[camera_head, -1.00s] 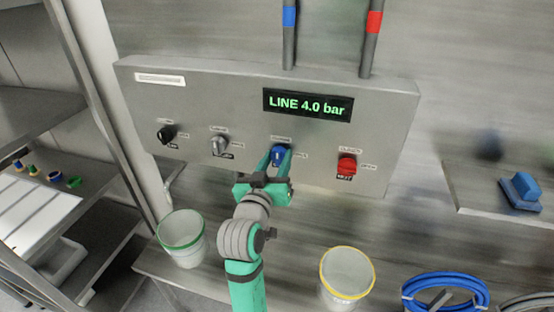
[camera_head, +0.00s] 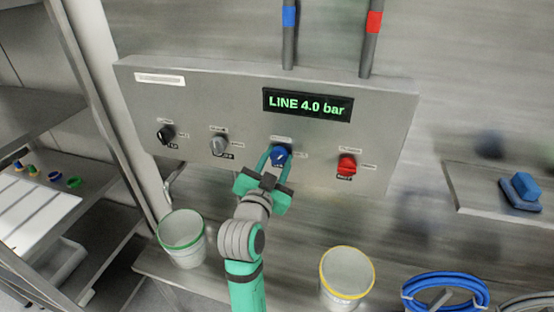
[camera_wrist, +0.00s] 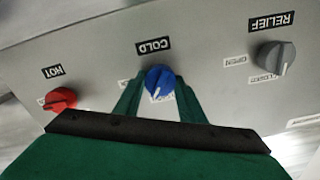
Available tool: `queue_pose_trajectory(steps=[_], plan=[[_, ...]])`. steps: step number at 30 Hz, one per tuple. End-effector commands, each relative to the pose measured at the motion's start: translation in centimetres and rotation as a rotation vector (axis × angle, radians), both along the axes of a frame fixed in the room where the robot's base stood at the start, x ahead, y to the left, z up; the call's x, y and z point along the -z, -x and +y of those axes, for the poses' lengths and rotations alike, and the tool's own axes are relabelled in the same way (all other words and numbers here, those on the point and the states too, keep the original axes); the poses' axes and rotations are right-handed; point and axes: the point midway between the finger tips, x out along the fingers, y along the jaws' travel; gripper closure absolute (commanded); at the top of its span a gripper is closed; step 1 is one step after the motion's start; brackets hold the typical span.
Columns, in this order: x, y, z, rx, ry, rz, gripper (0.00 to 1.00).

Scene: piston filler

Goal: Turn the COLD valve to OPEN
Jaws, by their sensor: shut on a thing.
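The COLD valve is a blue knob (camera_head: 281,152) low on the grey panel, right of its middle. It also shows in the wrist view (camera_wrist: 159,77), where the picture is upside down and its COLD label (camera_wrist: 154,45) lies above it. My gripper (camera_head: 278,160) is shut on this knob, one green finger on each side. In the wrist view the knob's pale mark points down and slightly left, toward the panel's top side. Small labels by the knob are partly hidden by the fingers; I cannot read them.
The red HOT knob (camera_head: 347,165) and the grey RELIEF knob (camera_head: 219,146) flank the blue one. A black knob (camera_head: 166,134) is farther left. The display (camera_head: 307,105) reads LINE 4.0 bar. Two buckets (camera_head: 182,238) (camera_head: 347,278) stand below the panel.

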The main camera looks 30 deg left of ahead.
Motion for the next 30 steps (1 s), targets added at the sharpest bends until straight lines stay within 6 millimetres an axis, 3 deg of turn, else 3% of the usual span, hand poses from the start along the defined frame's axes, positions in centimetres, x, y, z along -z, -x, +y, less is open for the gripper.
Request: queue_pose_trajectory(steps=[18,30], plan=[[0.17,0.12,-0.02,-0.001,-0.559,0.152,0.86],[0.25,0.1,-0.05,0.0,-0.828,0.226,0.86]])
